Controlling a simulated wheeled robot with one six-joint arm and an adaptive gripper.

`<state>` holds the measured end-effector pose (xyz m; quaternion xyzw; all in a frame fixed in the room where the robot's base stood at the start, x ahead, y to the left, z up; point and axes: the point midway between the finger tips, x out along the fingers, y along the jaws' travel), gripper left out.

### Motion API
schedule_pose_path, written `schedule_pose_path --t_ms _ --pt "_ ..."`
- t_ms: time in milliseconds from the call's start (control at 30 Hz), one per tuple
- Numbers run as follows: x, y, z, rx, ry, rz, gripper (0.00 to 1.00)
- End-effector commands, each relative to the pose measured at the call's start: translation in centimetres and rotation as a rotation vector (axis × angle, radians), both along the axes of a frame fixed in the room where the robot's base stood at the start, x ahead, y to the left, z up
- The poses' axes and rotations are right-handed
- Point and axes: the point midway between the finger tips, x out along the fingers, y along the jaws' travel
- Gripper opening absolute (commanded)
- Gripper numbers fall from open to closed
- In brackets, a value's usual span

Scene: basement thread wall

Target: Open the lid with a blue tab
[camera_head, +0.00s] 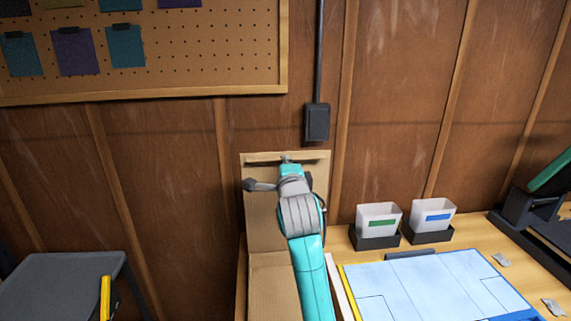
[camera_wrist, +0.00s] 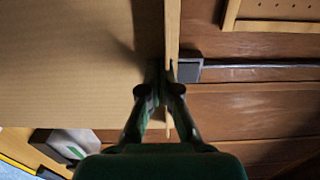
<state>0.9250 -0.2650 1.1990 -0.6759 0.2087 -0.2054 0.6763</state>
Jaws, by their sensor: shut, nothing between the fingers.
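A brown cardboard lid panel (camera_head: 257,215) stands upright against the wooden wall, above a lower cardboard surface (camera_head: 270,285). No blue tab shows on it; my arm covers its middle and right part. My gripper (camera_head: 286,159) is near the top edge of the panel. In the wrist view my gripper (camera_wrist: 165,75) has its fingertips together, with nothing held. They are beside the edge of the cardboard (camera_wrist: 75,60); whether they touch it I cannot tell.
Right of the cardboard, a wooden bench (camera_head: 480,238) carries a green-labelled bin (camera_head: 378,214), a blue-labelled bin (camera_head: 432,212) and a pale blue mat (camera_head: 430,285). A black wall box (camera_head: 317,122) is above. A grey cart (camera_head: 60,285) stands at left.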

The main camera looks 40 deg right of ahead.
Motion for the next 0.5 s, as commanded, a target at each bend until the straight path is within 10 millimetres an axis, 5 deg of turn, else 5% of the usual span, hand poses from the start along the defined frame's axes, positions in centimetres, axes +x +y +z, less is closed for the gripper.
schedule_pose_path --t_ms 500 --pt "5.3 -3.6 0.0 0.107 0.158 -0.001 0.0"
